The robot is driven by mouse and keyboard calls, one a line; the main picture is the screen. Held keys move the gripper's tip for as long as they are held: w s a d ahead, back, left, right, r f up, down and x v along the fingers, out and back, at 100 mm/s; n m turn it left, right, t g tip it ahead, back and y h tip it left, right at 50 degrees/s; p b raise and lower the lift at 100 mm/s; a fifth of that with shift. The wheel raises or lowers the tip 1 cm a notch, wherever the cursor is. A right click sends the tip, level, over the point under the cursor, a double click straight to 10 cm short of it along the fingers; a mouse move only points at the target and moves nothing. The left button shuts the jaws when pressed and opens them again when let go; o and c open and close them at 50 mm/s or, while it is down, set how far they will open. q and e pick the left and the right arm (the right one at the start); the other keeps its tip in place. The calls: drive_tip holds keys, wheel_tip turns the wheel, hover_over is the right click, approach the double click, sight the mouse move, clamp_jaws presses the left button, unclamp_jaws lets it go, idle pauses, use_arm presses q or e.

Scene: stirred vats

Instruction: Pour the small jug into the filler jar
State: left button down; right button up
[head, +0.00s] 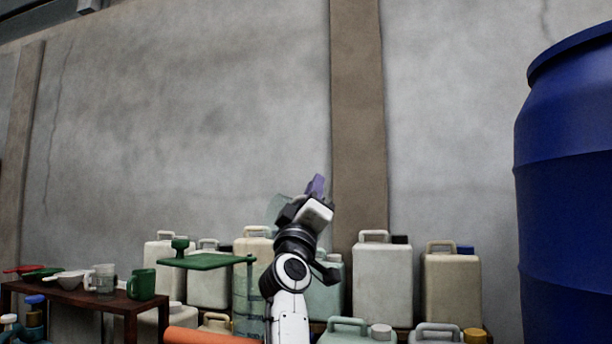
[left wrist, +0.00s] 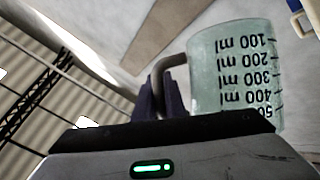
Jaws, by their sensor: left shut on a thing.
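My left gripper (head: 316,186) is raised in front of the wall, its purple fingers pointing up. It is shut on the handle of a translucent pale green jug (left wrist: 232,75) with black ml marks. The marks read upside down in the left wrist view, with 100 ml at the top. In the head view the jug (head: 279,208) shows partly behind the gripper. I cannot tell its exact tilt or whether it holds anything. A tall clear banded vessel (head: 241,300) stands below and left of my gripper; I cannot tell whether it is the filler jar. My right gripper is out of view.
A brown table (head: 75,296) at the left carries a clear measuring jug (head: 104,279), a green mug (head: 141,284) and bowls. Several canisters (head: 382,283) line the wall. A large blue barrel (head: 568,190) fills the right side.

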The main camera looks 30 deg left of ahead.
use_arm(q)
drive_tip(key=shift+w+d+f+m+g+h+p, duration=0.3)
drive_tip(key=shift+w+m+h+p, duration=0.25)
drive_tip(key=shift+m+h, duration=0.25)
drive_tip(key=shift+w+d+r+m+g+h+p, duration=0.1)
drive_tip(key=shift+w+d+m+g+h+p, duration=0.25)
drive_tip(key=shift+m+p, duration=0.55)
wheel_tip(320, 180, down, 8)
drive_tip(key=w+m+g+h+p, duration=0.1)
drive_tip(key=m+g+h+p, duration=0.1)
drive_tip(key=m+g+p, duration=0.2)
drive_tip(key=shift+w+d+m+g+p, duration=0.4)
drive_tip(key=shift+m+g, duration=1.5)
drive_tip(key=shift+g, duration=1.05)
drive_tip(key=shift+r+h, duration=0.1)
drive_tip(key=shift+h, duration=0.15)
